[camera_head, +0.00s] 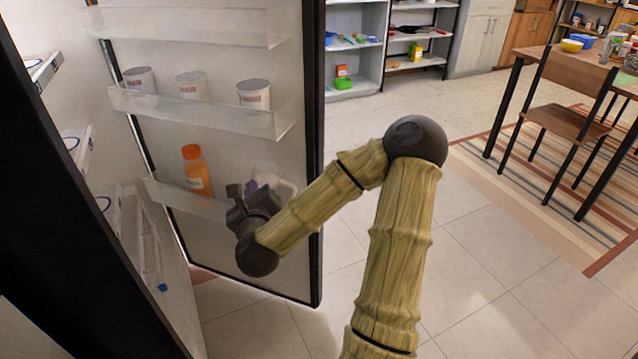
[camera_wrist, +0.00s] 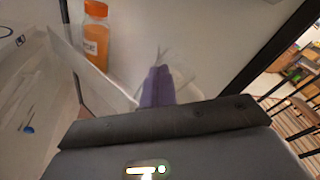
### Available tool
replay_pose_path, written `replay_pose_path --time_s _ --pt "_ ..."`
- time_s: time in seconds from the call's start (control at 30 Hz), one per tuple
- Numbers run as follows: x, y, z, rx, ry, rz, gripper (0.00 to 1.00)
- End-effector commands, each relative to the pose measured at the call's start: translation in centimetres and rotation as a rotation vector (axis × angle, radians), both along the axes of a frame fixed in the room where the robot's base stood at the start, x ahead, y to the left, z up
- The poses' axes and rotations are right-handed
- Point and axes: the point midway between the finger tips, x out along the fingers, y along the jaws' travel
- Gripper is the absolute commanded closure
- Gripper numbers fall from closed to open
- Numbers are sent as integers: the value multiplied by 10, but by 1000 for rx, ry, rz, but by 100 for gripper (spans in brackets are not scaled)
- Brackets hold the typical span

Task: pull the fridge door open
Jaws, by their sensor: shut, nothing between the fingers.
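The fridge door (camera_head: 225,130) stands wide open, its inner side with clear shelves facing me in the head view. The white door panel also fills the upper middle of the wrist view (camera_wrist: 210,40). My gripper (camera_head: 236,192) is shut and empty at the inner side of the door, by the lower door shelf (camera_head: 185,200). An orange bottle (camera_head: 196,170) stands on that shelf to its left, and it also shows in the wrist view (camera_wrist: 96,35). A clear jug (camera_head: 285,187) is partly hidden behind the gripper. The door's outer handle is not in view.
Several white cans (camera_head: 254,95) stand on the middle door shelf. The fridge interior shelves (camera_head: 80,145) are at the left. Tiled floor (camera_head: 470,240) is clear to the right of the door. A table and a chair (camera_head: 570,95) stand farther right.

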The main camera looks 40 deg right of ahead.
Motion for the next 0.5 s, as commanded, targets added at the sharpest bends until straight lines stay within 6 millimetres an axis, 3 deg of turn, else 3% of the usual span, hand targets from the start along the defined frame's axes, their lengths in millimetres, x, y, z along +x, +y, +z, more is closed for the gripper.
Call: replay_pose_path --time_s 0.03,0.23,0.33,0.5 --pt "-8 -19 -19 73 -64 -77 100" --pt "-46 -81 -31 300 -316 -340 100" --pt "-61 -98 -31 356 -394 -415 100" --pt "-67 -104 -27 380 -432 -448 100"
